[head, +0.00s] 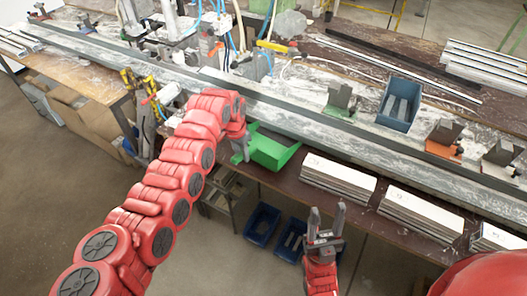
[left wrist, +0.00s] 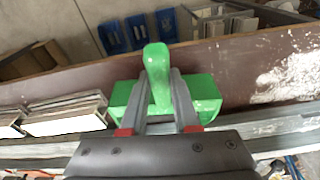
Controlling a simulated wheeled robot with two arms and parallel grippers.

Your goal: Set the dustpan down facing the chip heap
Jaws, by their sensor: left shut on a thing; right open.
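The green dustpan (head: 274,148) is at the brown front shelf, near the middle of the head view. In the left wrist view the dustpan (left wrist: 205,95) shows its handle between the two fingers. My left gripper (head: 240,148) is shut on that handle. I cannot tell whether the pan touches the shelf or hangs just above it. A pale scatter of chips (left wrist: 290,75) lies on the brown shelf to the right of the pan in the left wrist view. I cannot make it out in the head view, where my left arm covers part of the shelf. My right gripper (head: 326,222) is open and empty in front of the shelf.
Stacks of pale profiles (head: 338,178) lie on the shelf right of the dustpan. A long metal rail runs behind it. A blue bin (head: 399,103) and several clamps stand on the bench. Blue crates (head: 262,222) stand on the floor below.

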